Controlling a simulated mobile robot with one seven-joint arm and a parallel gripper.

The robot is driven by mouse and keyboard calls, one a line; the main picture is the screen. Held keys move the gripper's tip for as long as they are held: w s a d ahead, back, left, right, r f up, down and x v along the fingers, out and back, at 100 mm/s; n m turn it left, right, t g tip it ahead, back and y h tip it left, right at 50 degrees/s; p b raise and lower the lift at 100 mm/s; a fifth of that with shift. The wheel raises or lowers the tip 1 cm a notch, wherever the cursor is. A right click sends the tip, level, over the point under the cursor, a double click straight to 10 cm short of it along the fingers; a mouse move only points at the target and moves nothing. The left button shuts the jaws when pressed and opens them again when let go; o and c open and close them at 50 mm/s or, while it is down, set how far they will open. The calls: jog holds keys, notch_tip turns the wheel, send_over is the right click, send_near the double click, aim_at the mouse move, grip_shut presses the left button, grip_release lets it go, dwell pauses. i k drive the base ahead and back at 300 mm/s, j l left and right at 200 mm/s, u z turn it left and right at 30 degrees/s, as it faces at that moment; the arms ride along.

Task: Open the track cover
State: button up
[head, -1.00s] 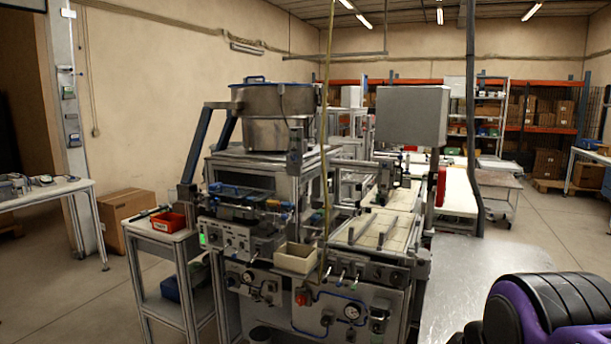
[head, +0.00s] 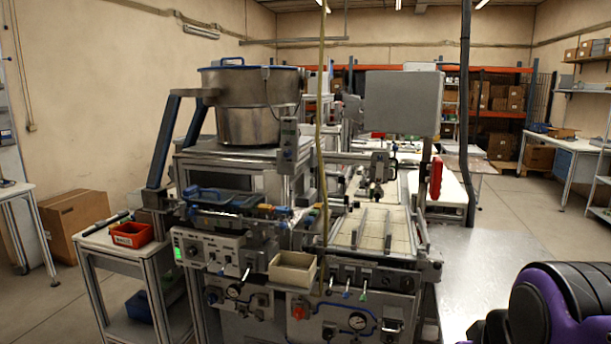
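The assembly machine (head: 300,250) stands in front of me in the head view, with a steel feeder bowl (head: 250,105) on top. A low, flat part with a blue handle (head: 212,195) lies across its front left, below the bowl. It looks like the track cover and seems to lie flat, but it is too small to tell whether it is fully shut. My gripper is not in view. Only a purple and black section of my arm shows at the lower right, apart from the machine.
A side table (head: 108,245) with a red bin (head: 132,234) stands left of the machine. A beige open box (head: 292,271) sits on the machine's front. A thin yellowish vertical line (head: 321,120) hangs before it.

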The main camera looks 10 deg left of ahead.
aim_at(228, 192)
jog(key=i+j, duration=0.15)
jog(key=j, duration=0.25)
jog(key=i+j+z, duration=0.1)
jog(key=j, duration=0.25)
jog(key=i+j, duration=0.2)
jog(key=j, duration=0.2)
jog(key=i+j+z, duration=0.1)
jog(key=j, duration=0.3)
jog(key=i+j, duration=0.15)
jog(key=j, duration=0.25)
jog(key=i+j+z, duration=0.1)
jog(key=j, duration=0.3)
jog(key=i, duration=0.05)
